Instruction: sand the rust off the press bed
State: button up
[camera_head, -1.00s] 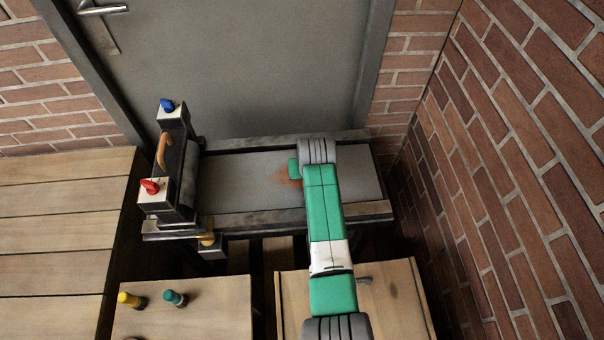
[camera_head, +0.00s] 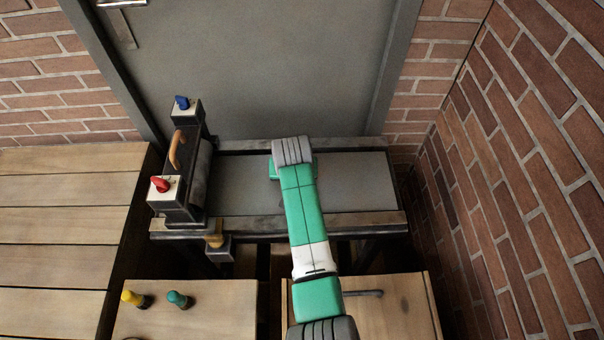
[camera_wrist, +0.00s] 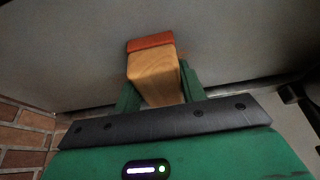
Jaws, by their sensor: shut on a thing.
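The press bed (camera_head: 355,185) is a flat grey plate on the press against the door. The patch under my arm is hidden in the head view. My gripper (camera_wrist: 158,84) is shut on a wooden sanding block (camera_wrist: 154,72) with an orange-red face. In the wrist view that face is at or very near the grey bed; I cannot tell if it touches. In the head view my gripper (camera_head: 292,170) is over the middle of the bed, and the block is hidden beneath my wrist.
The roller frame (camera_head: 185,160) with blue (camera_head: 181,103) and red (camera_head: 161,185) knobs stands at the bed's left end. A wooden cabinet (camera_head: 220,300) in front carries yellow (camera_head: 134,299) and teal (camera_head: 179,300) capped items. A brick wall (camera_head: 530,170) closes the right.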

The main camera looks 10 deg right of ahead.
aim_at(321, 171)
jog(key=shift+w+a+f+b, duration=0.1)
jog(key=shift+a+b, duration=0.45)
jog(key=shift+a, duration=1.4)
jog(key=shift+w+f+b, duration=0.25)
jog(key=shift+w+b, duration=0.05)
jog(key=shift+b, duration=0.25)
jog(key=shift+w+r+b, duration=0.15)
jog(key=shift+w+b, duration=0.4)
jog(key=shift+w, duration=0.05)
jog(key=d, duration=0.1)
jog(key=d+p, duration=0.1)
jog(key=shift+s+d+r, duration=0.2)
jog(key=shift+d, duration=0.1)
jog(key=shift+s+d+p, duration=0.15)
jog(key=shift+d+p, duration=0.2)
jog(key=shift+d, duration=1.9)
jog(key=shift+s+d+p, duration=0.1)
jog(key=shift+d+p, duration=0.2)
jog(key=shift+d, duration=1.95)
notch_tip(321, 171, up, 3)
jog(key=shift+s+f+p, duration=0.15)
jog(key=shift+p, duration=0.85)
notch_tip(321, 171, up, 5)
jog(key=p, duration=0.5)
jog(key=shift+r, duration=0.2)
